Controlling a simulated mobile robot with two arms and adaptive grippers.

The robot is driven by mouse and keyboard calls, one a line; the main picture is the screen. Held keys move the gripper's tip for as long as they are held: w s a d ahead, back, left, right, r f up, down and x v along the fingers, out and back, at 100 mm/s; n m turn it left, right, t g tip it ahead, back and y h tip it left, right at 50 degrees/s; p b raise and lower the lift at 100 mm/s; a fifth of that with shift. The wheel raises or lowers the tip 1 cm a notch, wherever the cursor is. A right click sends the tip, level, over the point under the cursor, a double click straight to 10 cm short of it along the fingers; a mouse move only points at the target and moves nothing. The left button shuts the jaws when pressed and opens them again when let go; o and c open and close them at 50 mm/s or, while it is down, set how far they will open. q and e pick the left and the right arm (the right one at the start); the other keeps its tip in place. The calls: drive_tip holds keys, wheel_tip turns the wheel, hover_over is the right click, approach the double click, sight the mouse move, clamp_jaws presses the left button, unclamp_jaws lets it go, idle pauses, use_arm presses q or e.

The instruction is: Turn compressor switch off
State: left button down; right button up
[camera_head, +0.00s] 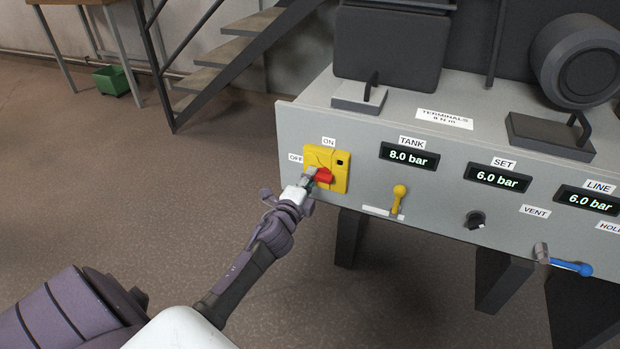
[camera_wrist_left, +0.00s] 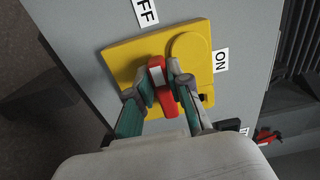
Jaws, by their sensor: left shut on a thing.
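The compressor switch is a red handle (camera_head: 324,176) on a yellow plate (camera_head: 341,160) at the left end of the grey panel. The OFF label (camera_head: 296,158) is left of the plate and the ON label (camera_head: 329,142) is above it. My left gripper (camera_head: 309,178) is shut on the red handle, at the plate's lower left. In the left wrist view, the gripper's fingers (camera_wrist_left: 162,88) lie on both sides of the handle (camera_wrist_left: 167,103), over the yellow plate (camera_wrist_left: 120,54). The handle's visible part runs roughly level in the head view; the fingers hide some of it. My right gripper is out of view.
Right of the switch are a yellow lever (camera_head: 399,196), a black knob (camera_head: 475,220) and a blue-handled valve (camera_head: 570,267). The TANK display (camera_head: 408,156) reads 8.0 bar; the SET display (camera_head: 497,178) reads 6.0 bar.

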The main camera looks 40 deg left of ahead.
use_arm(q)
drive_tip(key=c, duration=1.1)
unclamp_jaws()
drive_tip(key=v, duration=1.2)
